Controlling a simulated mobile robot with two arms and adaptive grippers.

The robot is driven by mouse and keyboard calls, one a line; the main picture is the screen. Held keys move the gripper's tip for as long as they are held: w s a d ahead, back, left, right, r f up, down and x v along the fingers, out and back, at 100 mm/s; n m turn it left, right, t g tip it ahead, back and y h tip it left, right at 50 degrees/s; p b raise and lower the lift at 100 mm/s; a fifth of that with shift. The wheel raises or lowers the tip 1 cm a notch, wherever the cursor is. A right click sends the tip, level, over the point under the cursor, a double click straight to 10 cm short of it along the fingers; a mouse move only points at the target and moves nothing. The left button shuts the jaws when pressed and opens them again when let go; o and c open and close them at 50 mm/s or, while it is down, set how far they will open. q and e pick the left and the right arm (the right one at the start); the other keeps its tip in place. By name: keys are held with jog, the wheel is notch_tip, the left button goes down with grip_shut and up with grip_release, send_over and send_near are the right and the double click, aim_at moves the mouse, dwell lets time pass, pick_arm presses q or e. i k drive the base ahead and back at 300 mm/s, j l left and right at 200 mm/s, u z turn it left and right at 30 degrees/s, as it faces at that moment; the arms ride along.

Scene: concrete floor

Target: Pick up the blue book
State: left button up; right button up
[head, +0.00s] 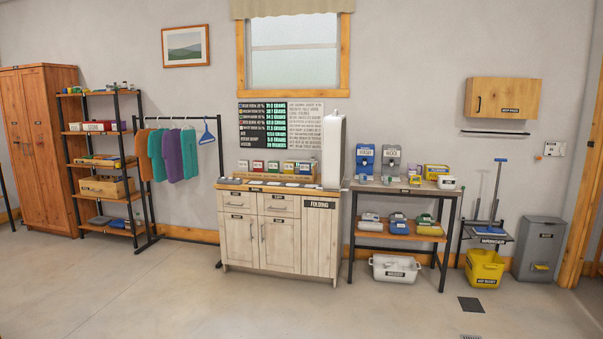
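Neither of my grippers shows in the head view. I cannot clearly make out a blue book. The open shelf rack (106,143) at the left holds small items that could include books. A flat stack (103,161) with yellowish items lies on a middle shelf. Dark bluish-grey items (119,224) lie on the bottom shelf, too small to identify. Red and white boxes (90,127) stand on an upper shelf.
A clothes rail (186,118), a pale cabinet (260,236) labelled folding and a two-tier table (402,185) line the wall. A white bin (396,269), yellow bucket (485,268) and grey bin (539,248) stand at the right.

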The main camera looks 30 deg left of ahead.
aim_at(304, 168)
jog(key=i+j+u, duration=0.3)
jog(key=i+j, duration=0.15)
jog(key=i+j+u, duration=0.3)
jog(key=i, duration=0.3)
jog(key=i+j+u, duration=0.15)
jog(key=i+u, duration=0.15)
jog(key=i, duration=0.25)
jog(key=i+u, duration=0.3)
jog(key=i, duration=0.25)
